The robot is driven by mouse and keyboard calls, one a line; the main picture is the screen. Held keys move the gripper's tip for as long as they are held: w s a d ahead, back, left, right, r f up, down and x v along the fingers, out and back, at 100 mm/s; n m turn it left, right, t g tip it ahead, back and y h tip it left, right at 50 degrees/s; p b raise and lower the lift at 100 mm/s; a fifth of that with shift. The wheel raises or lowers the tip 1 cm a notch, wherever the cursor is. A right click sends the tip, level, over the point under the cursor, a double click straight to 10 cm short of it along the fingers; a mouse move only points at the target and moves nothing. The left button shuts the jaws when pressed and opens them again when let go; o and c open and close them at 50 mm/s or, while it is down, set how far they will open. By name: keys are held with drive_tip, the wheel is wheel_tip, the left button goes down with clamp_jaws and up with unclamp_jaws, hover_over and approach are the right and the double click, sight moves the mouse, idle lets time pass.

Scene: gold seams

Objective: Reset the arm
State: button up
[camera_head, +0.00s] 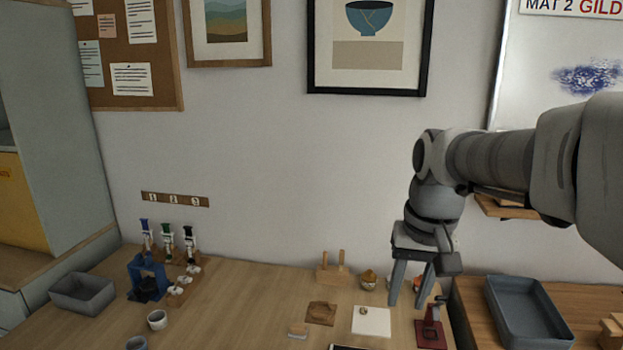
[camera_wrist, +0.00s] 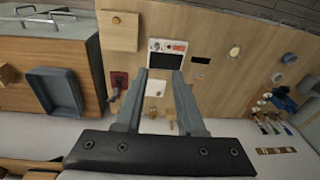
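My gripper (camera_head: 407,304) hangs fingers-down from my arm at the right of the head view, in front of the wall and over the right part of the wooden table (camera_head: 245,300). Its two fingers are apart. The wrist view also shows my gripper (camera_wrist: 160,76) with the fingers spread and nothing held between them. The table lies beyond the fingertips. The fingers partly hide small items behind them in the head view.
A white square pad (camera_head: 371,322) and a dark red stand (camera_head: 430,333) lie near the gripper. A blue-grey tray (camera_head: 528,318) is at right. A wooden peg block (camera_head: 332,272), a blue stand (camera_head: 147,278) and a grey bin (camera_head: 83,293) stand further left.

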drive_tip(key=s+f+n+t, duration=0.1)
drive_tip(key=s+t, duration=0.3)
drive_tip(key=s, duration=0.9)
drive_tip(key=shift+a+f+n+h, duration=0.2)
drive_tip(key=shift+a+n+h, duration=0.1)
drive_tip(key=shift+a+n, duration=0.1)
